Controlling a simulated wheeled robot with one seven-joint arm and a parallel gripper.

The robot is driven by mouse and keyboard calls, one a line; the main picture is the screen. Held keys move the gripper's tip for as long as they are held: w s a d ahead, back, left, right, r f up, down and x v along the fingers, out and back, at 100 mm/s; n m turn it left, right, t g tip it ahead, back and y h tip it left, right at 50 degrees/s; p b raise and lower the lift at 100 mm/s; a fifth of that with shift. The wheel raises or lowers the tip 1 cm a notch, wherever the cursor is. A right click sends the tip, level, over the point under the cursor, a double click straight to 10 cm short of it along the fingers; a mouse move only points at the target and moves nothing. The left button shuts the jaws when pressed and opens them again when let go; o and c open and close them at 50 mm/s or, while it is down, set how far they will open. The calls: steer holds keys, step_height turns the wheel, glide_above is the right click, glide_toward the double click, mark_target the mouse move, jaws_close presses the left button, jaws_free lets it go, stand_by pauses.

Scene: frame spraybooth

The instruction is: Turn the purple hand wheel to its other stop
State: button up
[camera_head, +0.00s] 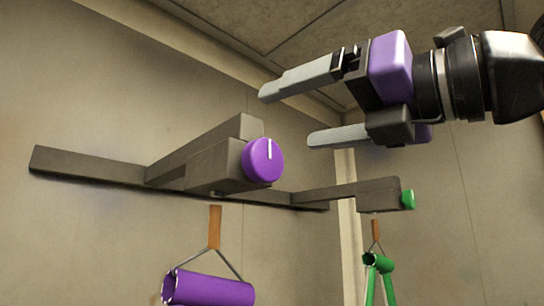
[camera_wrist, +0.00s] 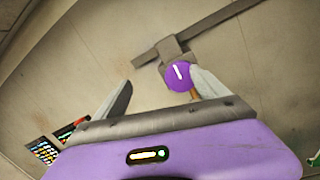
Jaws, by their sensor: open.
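The purple hand wheel (camera_head: 263,160) is a round knob with a white line, on the end of a dark arm bracket. In the head view its line points nearly straight up. In the wrist view the wheel (camera_wrist: 180,76) lies beside the right fingertip, and its line looks slightly tilted. My gripper (camera_head: 288,115) is open and empty, above and to the right of the wheel in the head view. Its two grey fingers also spread wide in the wrist view (camera_wrist: 160,88). No contact with the wheel is clear.
A purple tube frame (camera_head: 208,289) hangs from an orange strap below the wheel. A second bracket (camera_head: 360,191) with a green knob (camera_head: 408,199) holds a green frame (camera_head: 379,263). A dark rail (camera_head: 85,168) runs along the wall. Small coloured panels (camera_wrist: 45,150) show lower left.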

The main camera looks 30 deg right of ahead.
mark_target(269, 159)
steer(key=w+f, duration=0.1)
steer(key=w, duration=0.1)
steer(key=w+f+n+h+p, duration=0.1)
steer(key=w, duration=0.1)
steer(key=w+n+g+p, duration=0.1)
steer(key=w, duration=0.2)
steer(key=shift+w+f+h, duration=0.1)
steer(key=shift+f+h, duration=0.3)
steer(key=shift+w+a+f+p, duration=0.1)
steer(key=shift+w+p, duration=0.2)
steer(key=shift+w, duration=0.3)
steer(key=c, duration=1.4)
steer(key=shift+o, duration=0.2)
